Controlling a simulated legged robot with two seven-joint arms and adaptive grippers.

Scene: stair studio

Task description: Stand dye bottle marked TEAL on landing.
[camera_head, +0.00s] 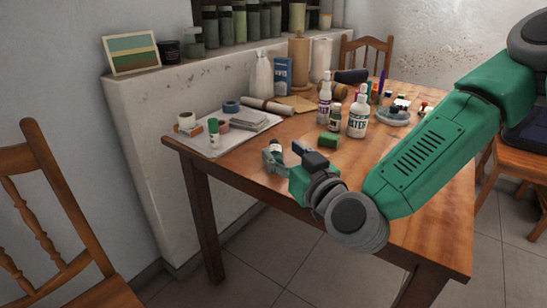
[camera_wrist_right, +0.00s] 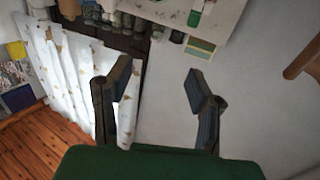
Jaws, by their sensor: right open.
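I cannot read TEAL on any bottle. A small bottle with a green cap (camera_head: 213,133) stands on the white tray at the table's left. A larger white bottle with a printed label (camera_head: 358,117) stands mid-table, with a slim white bottle (camera_head: 325,103) and a small bottle (camera_head: 335,118) beside it. My right gripper (camera_head: 285,155) is over the table's near edge; its fingers are apart in the right wrist view (camera_wrist_right: 156,85), with nothing between them. A small pale object (camera_head: 275,149) shows behind its fingers. I cannot identify the landing. My left gripper is out of view.
A white ledge (camera_head: 215,63) behind carries dark jars and a striped picture (camera_head: 132,54). A chair (camera_head: 55,215) stands left.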

